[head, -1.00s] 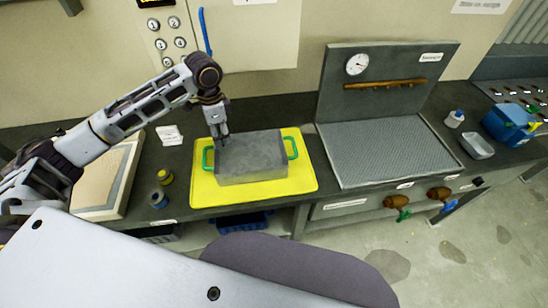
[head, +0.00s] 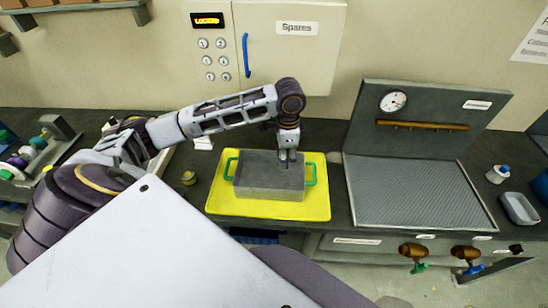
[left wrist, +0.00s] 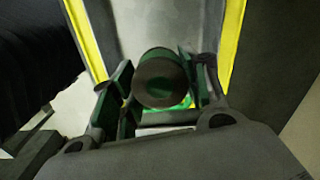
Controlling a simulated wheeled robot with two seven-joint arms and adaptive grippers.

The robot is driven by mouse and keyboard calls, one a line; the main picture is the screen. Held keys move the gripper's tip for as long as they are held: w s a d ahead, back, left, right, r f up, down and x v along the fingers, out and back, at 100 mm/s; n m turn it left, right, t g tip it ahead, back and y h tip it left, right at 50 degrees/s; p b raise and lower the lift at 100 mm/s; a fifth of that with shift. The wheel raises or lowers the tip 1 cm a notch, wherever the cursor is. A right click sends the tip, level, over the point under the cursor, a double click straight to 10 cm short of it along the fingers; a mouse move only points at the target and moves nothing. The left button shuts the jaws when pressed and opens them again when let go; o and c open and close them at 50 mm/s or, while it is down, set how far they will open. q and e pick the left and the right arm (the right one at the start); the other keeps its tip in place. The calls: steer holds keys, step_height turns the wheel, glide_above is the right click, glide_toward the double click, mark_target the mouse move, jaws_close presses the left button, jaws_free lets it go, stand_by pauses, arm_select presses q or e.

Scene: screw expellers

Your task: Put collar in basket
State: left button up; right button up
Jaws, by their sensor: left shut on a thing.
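The basket (head: 262,183) is a grey metal box with green handles at its two ends, standing on a yellow tray (head: 222,207). My left gripper (head: 288,158) points down over the right part of the basket. In the left wrist view my gripper (left wrist: 155,100) is shut on a dark round piece (left wrist: 160,82) with a brownish end face and a green side, probably the collar. Grey basket surface and yellow tray strips show behind it. The head view is too small to show the held piece clearly. My right gripper is not in view.
A grey panel with a gauge (head: 393,101) and a ribbed plate (head: 410,190) stand right of the tray. A small yellow-topped pot (head: 189,177) is at its left. A cabinet labelled Spares (head: 296,55) is on the wall behind.

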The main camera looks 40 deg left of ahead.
arm_select(q)
glide_above(284, 181)
steer(key=shift+f, duration=2.45)
steer(key=shift+f, duration=0.1)
steer(key=shift+f, duration=2.4)
steer(key=o, duration=1.1)
steer(key=shift+f, duration=0.1)
steer(key=shift+o, duration=0.2)
step_height(284, 181, up, 12)
steer(key=shift+r, duration=0.1)
